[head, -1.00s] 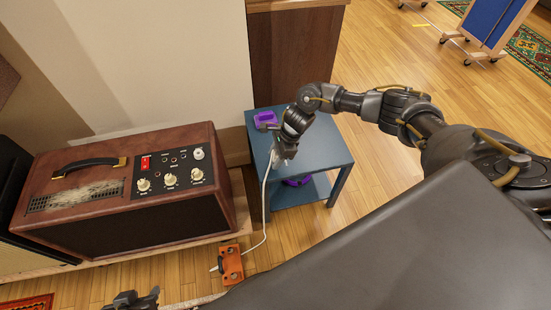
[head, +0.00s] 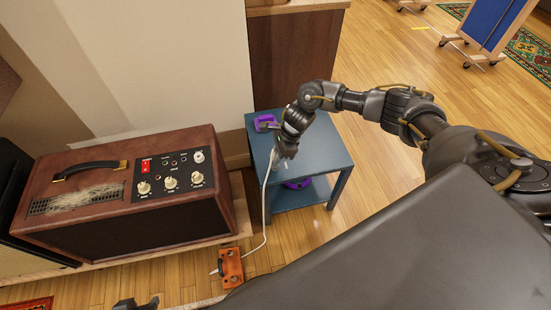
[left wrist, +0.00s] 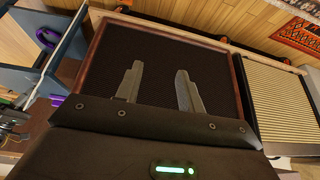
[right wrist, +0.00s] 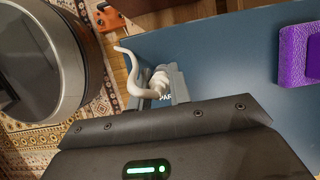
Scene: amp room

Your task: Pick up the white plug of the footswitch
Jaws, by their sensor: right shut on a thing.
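The footswitch is a small orange box (head: 230,267) on the wooden floor below the amp; a corner of it shows in the right wrist view (right wrist: 104,17). Its white cable (head: 265,215) runs up to the blue side table. My right gripper (head: 275,158) is over the table's left part, shut on the white plug (right wrist: 158,82). The cable curls from the plug between the fingers. In the head view the gripper mostly hides the plug, and I cannot tell its height above the table. My left gripper (left wrist: 160,88) is open and empty, facing the amp's dark front.
The blue table (head: 322,148) bears a purple object (head: 265,121), with another purple thing (head: 298,183) on its lower shelf. The brown amp (head: 120,195) stands left of the table. A wooden cabinet (head: 293,60) is behind it.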

